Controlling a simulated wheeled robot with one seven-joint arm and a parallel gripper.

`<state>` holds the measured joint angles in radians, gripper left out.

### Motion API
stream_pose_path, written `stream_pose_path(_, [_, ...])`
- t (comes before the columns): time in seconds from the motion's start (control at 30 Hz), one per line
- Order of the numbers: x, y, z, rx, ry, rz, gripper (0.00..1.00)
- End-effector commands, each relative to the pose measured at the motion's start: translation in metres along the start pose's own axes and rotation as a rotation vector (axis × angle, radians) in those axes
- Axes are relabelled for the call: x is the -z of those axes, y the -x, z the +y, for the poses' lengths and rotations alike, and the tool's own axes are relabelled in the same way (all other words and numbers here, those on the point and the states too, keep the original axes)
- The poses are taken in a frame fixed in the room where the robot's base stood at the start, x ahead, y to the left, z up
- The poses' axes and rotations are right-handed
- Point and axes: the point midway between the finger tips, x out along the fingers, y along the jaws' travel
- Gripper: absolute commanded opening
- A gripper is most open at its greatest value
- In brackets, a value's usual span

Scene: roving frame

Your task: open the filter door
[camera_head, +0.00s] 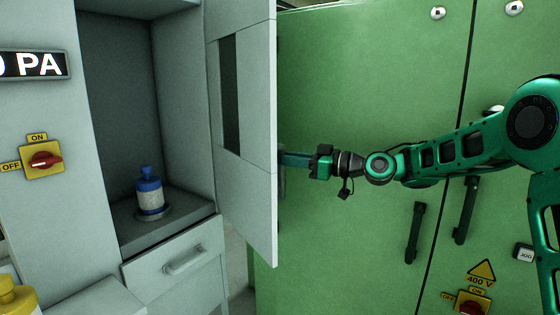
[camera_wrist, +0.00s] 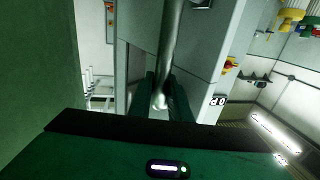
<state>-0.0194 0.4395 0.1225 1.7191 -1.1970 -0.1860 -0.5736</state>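The filter door (camera_head: 243,130) is a pale grey panel with a dark slot. It stands swung open from the grey cabinet, its free edge towards the camera in the head view. Inside the cabinet, a blue and white filter bottle (camera_head: 150,193) stands upright on the shelf. My gripper (camera_head: 288,159) is at the right side of the door, its fingertips partly hidden by the door edge. In the wrist view my gripper (camera_wrist: 163,90) has its two dark green fingers closed around a round metal door handle (camera_wrist: 171,45).
A large green cabinet (camera_head: 370,80) with dark handles stands close behind my arm on the right. A drawer (camera_head: 180,265) is below the open compartment. A red and yellow switch (camera_head: 43,160) is on the left panel. A yellow-topped bottle (camera_head: 15,295) stands at the lower left.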

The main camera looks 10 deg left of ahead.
Motion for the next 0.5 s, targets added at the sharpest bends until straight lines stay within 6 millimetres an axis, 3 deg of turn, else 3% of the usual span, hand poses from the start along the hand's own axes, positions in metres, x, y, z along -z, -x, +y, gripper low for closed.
stream_pose_path(0.33, [0.001,0.0,0.0,0.0,0.001,0.001,0.26])
stream_pose_path(0.5, [0.0,0.015,0.002,-0.003,0.0,0.0,0.26])
